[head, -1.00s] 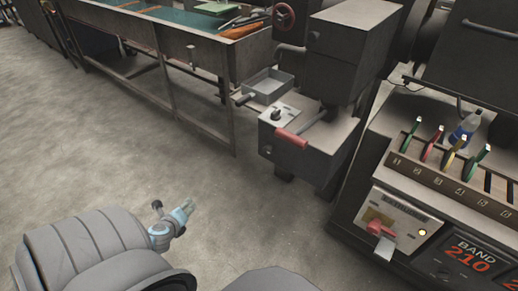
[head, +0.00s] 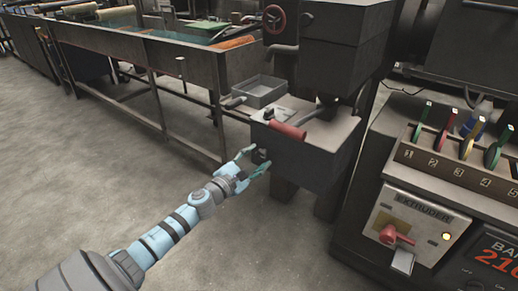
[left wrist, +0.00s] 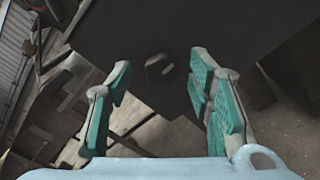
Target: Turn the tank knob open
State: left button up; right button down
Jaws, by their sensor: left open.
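A small dark knob (head: 259,156) sits on the front face of a dark metal box (head: 312,172) in the head view. The knob also shows in the left wrist view (left wrist: 159,69), with a pale mark on its face. My left gripper (head: 254,162) is open at the box's front, with its green-padded fingers pointing at the knob. In the left wrist view the knob lies between the two fingertips (left wrist: 161,75) in the picture, with a gap on each side. I cannot tell how deep it sits between them. My right gripper is not in view.
A red handle (head: 288,131) and a grey tray (head: 262,92) are above the knob. A long metal trough (head: 183,72) runs off to the left. An extruder panel (head: 409,233) with a red switch stands at the right. The floor (head: 90,160) at left is clear.

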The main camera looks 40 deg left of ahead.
pick_arm(q)
jog(key=shift+w+f, duration=0.2)
jog(key=shift+w, duration=0.85)
grip_shut()
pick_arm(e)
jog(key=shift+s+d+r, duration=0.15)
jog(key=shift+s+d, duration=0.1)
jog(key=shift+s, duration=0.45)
